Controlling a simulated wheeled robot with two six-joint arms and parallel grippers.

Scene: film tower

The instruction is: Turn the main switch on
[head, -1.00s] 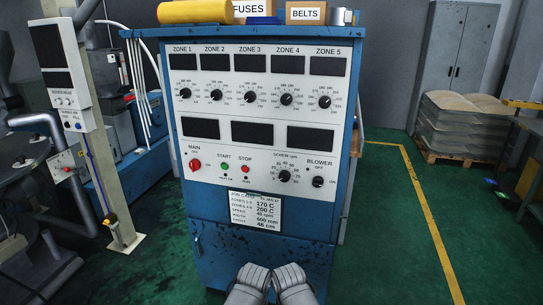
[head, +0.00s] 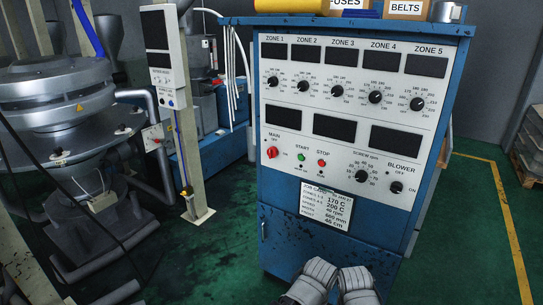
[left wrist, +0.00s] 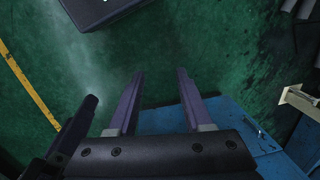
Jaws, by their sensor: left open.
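The main switch (head: 271,152) is a red knob at the lower left of the white panel on the blue control cabinet (head: 290,225), under the word MAIN. OFF is marked above it and ON to its right; its pointer is too small to read. My left gripper (left wrist: 160,72) is open and empty in the left wrist view, over the green floor and away from the switch. A dark finger-like part at the left of that view may be my right gripper (left wrist: 92,98); its state is unclear. Grey parts of my arms show at the bottom of the head view.
A green start button (head: 302,157) and a red stop button (head: 322,163) sit right of the switch. The displays are dark. A post with a control box (head: 165,55) and a grey machine (head: 60,100) stand left. Green floor lies between post and cabinet.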

